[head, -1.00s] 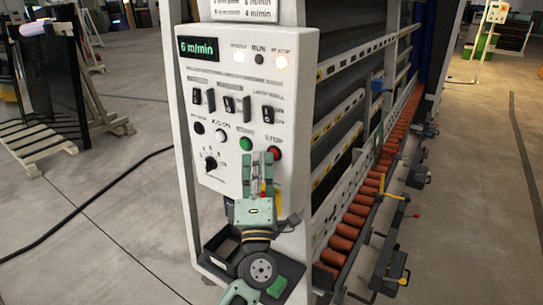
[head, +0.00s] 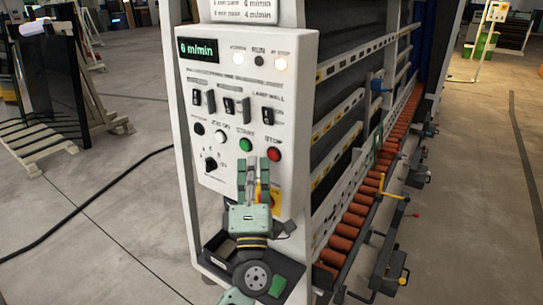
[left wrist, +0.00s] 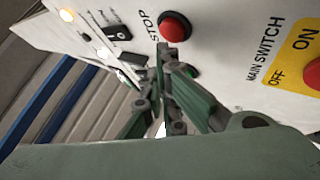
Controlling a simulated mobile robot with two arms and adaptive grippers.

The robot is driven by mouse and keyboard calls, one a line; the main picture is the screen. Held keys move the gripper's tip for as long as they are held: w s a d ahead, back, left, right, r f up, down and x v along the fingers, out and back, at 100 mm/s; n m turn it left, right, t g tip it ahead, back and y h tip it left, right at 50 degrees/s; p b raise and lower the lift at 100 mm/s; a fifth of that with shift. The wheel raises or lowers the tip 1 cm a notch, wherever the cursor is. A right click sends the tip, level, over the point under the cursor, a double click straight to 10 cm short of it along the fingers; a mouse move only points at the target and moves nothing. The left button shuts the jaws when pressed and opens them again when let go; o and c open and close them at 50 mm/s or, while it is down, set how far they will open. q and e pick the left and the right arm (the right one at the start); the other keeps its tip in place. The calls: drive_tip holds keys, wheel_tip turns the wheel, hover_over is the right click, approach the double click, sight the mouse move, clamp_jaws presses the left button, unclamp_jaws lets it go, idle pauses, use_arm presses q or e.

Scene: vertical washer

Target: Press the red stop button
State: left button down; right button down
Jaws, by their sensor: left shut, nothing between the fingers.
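The red stop button (head: 274,154) is on the white control panel (head: 214,180), to the right of the green start button (head: 245,146). My left gripper (head: 252,168) is shut and empty, its fingers pointing up just below and left of the stop button in the head view. In the left wrist view the red stop button (left wrist: 174,27) shows whole, just beyond the fingertips (left wrist: 165,52). Whether the fingertips touch the panel I cannot tell. The fingers partly hide a green button in that view. My right gripper is not in view.
The yellow main switch plate (head: 276,198) with its red knob (left wrist: 313,73) is below the stop button, partly hidden by my gripper in the head view. The display (head: 198,50) reads 6 m/min. The stop lamp (head: 281,63) is lit; the run lamp (head: 259,61) is dark.

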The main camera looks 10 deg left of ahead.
use_arm(q)
drive_tip(key=s, duration=0.1)
drive_tip(key=s+a+p, duration=0.1)
drive_tip(key=s, duration=0.2)
drive_tip(key=shift+s+a, duration=0.35)
idle(0.5)
